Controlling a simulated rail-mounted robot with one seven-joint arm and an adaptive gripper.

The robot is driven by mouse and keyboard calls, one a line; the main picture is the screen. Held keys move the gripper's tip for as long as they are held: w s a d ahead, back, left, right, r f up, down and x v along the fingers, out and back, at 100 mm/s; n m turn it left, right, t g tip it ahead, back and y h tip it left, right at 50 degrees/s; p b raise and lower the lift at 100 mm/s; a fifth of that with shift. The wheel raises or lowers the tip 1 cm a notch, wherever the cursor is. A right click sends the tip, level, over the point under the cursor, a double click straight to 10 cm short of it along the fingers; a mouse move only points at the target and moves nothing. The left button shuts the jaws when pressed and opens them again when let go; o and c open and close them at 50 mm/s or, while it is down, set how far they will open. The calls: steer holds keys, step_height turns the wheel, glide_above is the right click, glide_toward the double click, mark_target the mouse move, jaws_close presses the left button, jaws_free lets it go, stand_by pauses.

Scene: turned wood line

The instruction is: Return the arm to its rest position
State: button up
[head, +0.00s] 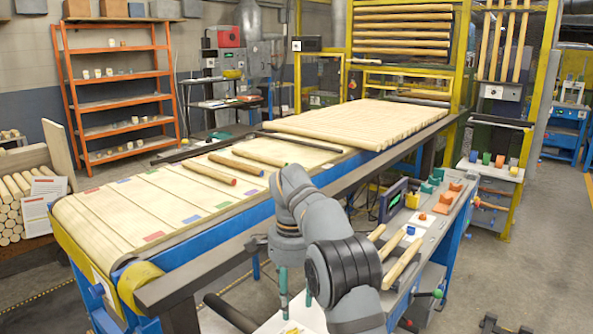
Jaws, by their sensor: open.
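My arm rises from the bottom centre of the head view and bends over at its elbow in front of the conveyor. My gripper (296,298) hangs below the arm's forward end, pointing down, with its slim teal fingers apart. I see nothing between them. Part of it is hidden behind my own arm links. It is above a white surface (300,316) at the near end of the side bench, apart from the dowels.
A conveyor (150,205) with coloured marks carries loose dowels (235,164) and a row of pale rods (360,120).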

mark_target(293, 331)
step_height(293, 331, down, 10)
steer(key=shift+f, duration=0.35)
steer(key=n+p, duration=0.2)
steer(key=n, duration=0.2)
steer(key=shift+r+n, duration=0.15)
steer(key=shift+n, duration=0.25)
steer(key=n+p, duration=0.1)
steer(key=n, duration=0.1)
steer(key=shift+n, duration=0.4)
steer(key=n+p, duration=0.1)
steer(key=n, duration=0.3)
steer(key=n+p, duration=0.2)
steer(key=n, duration=0.4)
steer(key=shift+n, duration=0.4)
steer(key=n+p, duration=0.1)
steer(key=n, duration=0.4)
steer(key=shift+p, duration=0.3)
steer(key=shift+f, duration=0.2)
